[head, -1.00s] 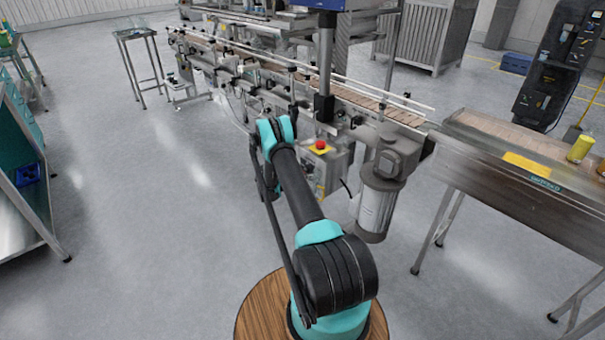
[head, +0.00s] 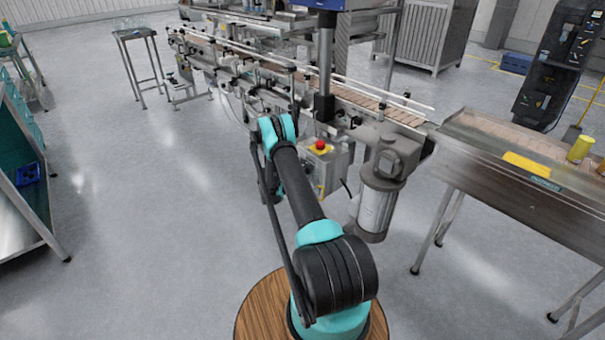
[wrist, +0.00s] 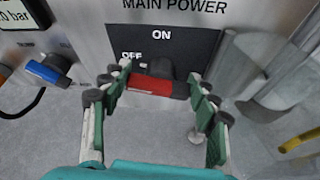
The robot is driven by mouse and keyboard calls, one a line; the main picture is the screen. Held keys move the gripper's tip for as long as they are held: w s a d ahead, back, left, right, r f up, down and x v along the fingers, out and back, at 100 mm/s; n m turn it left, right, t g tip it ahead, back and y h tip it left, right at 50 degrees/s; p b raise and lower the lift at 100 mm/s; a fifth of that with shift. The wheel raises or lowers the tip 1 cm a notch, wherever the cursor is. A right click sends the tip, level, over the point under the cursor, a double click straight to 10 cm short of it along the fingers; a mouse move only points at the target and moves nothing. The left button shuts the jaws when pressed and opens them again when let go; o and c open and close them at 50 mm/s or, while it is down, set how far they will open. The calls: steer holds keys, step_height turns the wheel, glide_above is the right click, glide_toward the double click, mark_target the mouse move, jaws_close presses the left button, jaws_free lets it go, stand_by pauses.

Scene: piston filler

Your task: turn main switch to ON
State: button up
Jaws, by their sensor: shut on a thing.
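The main switch (wrist: 152,84) shows in the wrist view as a red handle on a dark knob, below the MAIN POWER label. Its handle lies nearly level across the black plate (wrist: 205,45), with ON printed above it and OFF at its upper left. My gripper (wrist: 150,88) is shut on the handle, with one finger at its left end and one at its right end. In the head view the switch and my gripper are hidden behind my arm and the machine.
A blue-handled valve (wrist: 48,70) is left of the switch in the wrist view, and a metal cylinder (wrist: 262,70) is close on the right. In the head view a red emergency button (head: 320,145) tops the control box (head: 325,170) beside my arm. A conveyor (head: 350,92) runs behind.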

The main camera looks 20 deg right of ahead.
steer(key=m+t, duration=0.2)
steer(key=m, duration=0.1)
steer(key=m+t, duration=0.1)
steer(key=shift+s+f+m, duration=0.1)
steer(key=shift+s+m, duration=0.15)
steer(key=shift+m, duration=0.15)
steer(key=shift+y, duration=0.3)
stand_by(0.3)
steer(key=o, duration=1.2)
steer(key=shift+c, duration=0.2)
step_height(320, 180, up, 10)
steer(key=shift+r, duration=0.1)
